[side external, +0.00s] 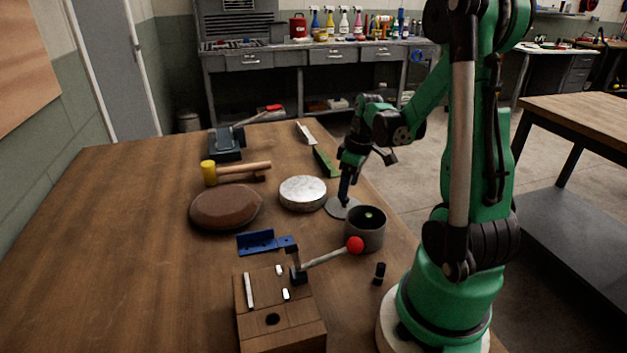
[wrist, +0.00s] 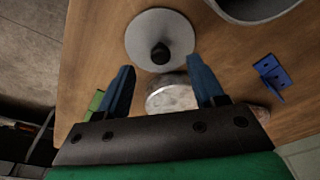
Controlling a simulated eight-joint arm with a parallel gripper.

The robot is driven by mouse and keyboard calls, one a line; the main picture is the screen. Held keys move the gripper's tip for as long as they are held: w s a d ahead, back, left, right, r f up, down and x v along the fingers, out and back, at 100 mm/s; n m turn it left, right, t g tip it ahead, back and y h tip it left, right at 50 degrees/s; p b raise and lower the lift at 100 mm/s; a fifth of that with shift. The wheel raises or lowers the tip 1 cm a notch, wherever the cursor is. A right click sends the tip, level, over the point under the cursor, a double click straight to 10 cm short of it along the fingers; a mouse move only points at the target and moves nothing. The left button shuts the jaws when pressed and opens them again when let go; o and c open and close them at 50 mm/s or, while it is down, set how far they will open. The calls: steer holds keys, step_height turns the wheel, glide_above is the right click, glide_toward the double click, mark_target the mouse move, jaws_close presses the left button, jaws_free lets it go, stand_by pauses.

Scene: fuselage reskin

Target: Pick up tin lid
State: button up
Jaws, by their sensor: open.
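The tin lid (side external: 343,208) is a flat grey disc lying on the wooden table beside an open dark grey tin (side external: 365,230). In the wrist view the lid (wrist: 150,28) shows a black knob at its middle, and part of the tin (wrist: 262,8) shows at the top right. My gripper (side external: 345,193) points down close over the lid and hides its knob in the side view. In the wrist view my gripper (wrist: 161,62) has its two blue fingers spread apart with nothing held. The knob appears just beyond the fingertips; the exact height gap is unclear.
A silver round block (side external: 302,193) sits left of the lid, with a brown domed pad (side external: 227,206) beyond. A blue bracket (side external: 262,242) and a wooden block with a red-knobbed lever (side external: 280,310) are nearer. A mallet (side external: 235,171) lies farther back. The table's left is clear.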

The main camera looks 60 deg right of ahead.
mark_target(344, 203)
steer(key=shift+w+f, duration=0.15)
steer(key=shift+f, duration=0.85)
steer(key=shift+w+f, duration=0.15)
steer(key=shift+f, duration=0.8)
jaws_close()
